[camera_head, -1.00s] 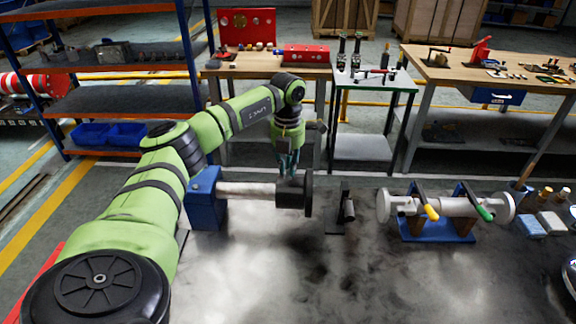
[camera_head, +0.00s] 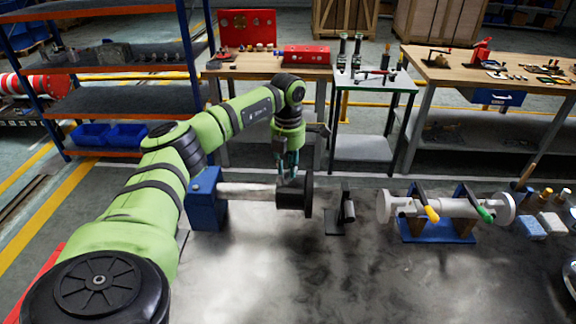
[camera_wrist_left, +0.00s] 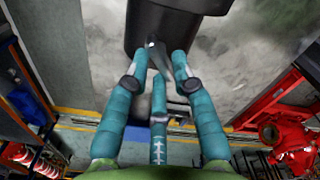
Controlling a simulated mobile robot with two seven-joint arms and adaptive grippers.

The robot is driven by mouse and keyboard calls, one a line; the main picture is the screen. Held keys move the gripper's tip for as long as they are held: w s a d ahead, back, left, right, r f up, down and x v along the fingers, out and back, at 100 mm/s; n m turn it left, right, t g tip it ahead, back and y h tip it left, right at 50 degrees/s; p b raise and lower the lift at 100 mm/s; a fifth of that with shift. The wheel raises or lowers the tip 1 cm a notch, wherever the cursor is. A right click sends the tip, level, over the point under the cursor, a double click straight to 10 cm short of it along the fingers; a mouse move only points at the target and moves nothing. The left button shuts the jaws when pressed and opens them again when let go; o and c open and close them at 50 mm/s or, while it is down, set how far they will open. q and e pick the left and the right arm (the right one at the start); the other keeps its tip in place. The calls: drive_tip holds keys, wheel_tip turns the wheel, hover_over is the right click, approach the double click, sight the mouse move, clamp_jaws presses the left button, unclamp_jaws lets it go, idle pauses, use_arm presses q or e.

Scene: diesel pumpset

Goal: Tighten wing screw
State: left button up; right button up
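My left gripper (camera_head: 288,177) points down onto the top of a black round housing (camera_head: 294,201) at the right end of a light shaft. In the left wrist view, its teal fingers (camera_wrist_left: 160,62) stand around a small dark part (camera_wrist_left: 154,52) with a bright spot, against the black housing (camera_wrist_left: 172,22). This small part is probably the wing screw, but its wings are not clear. The fingers are close to it; whether they grip it cannot be told. In the head view the fingers hide the screw. My right gripper is in neither view.
A blue block (camera_head: 206,200) carries the shaft's left end. A small black stand (camera_head: 346,212) is just right of the housing. Farther right, a white pipe (camera_head: 450,206) lies in a blue clamp fixture (camera_head: 436,231). The front tabletop is clear.

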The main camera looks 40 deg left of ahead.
sight(288, 170)
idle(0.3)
use_arm(q)
wheel_tip(288, 170, up, 12)
idle(0.5)
drive_tip(key=shift+s+f, duration=0.1)
idle(0.4)
